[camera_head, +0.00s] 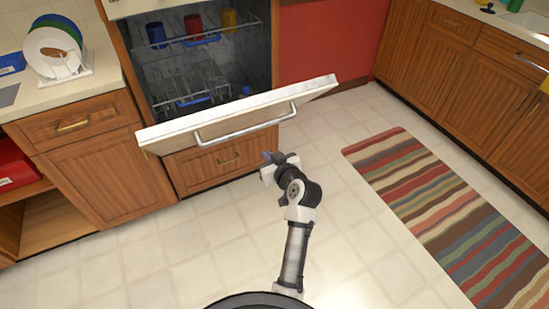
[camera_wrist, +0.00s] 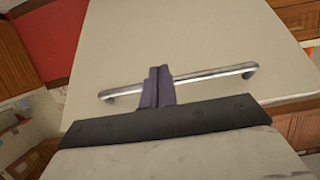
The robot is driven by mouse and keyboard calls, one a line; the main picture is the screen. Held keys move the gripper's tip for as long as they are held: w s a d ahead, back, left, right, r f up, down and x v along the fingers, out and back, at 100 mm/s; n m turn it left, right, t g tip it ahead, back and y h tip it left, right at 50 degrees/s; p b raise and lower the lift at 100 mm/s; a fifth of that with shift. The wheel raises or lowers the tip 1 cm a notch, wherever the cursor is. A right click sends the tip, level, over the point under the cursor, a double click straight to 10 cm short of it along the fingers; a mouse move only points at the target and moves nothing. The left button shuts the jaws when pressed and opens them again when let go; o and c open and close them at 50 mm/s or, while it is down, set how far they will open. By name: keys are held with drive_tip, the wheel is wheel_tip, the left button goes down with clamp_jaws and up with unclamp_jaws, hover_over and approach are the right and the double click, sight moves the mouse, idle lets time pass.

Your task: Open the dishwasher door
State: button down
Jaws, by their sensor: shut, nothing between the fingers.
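The dishwasher door (camera_head: 238,112) is partly open, tilted outward from the cavity, with its white top edge facing up. Its silver bar handle (camera_head: 246,127) is on the outer face. In the wrist view, the pale door panel (camera_wrist: 180,40) fills most of the picture and the handle (camera_wrist: 210,76) crosses it. My gripper (camera_head: 268,157) is in front of and below the door in the head view. Its purple fingers (camera_wrist: 158,84) are shut together and empty. They cover part of the handle in the wrist view; I cannot tell whether they touch it.
The dishwasher racks (camera_head: 195,85) hold several coloured cups. A plate rack with plates (camera_head: 52,50) stands on the left counter. Wooden cabinets (camera_head: 100,165) flank the left side. A striped rug (camera_head: 440,205) lies on the right. The tiled floor around my arm is clear.

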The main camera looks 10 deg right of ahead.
drive_tip(key=x, duration=0.3)
drive_tip(key=shift+w, duration=0.25)
drive_tip(key=shift+s+p, duration=0.1)
drive_tip(key=shift+p, duration=0.2)
idle(1.2)
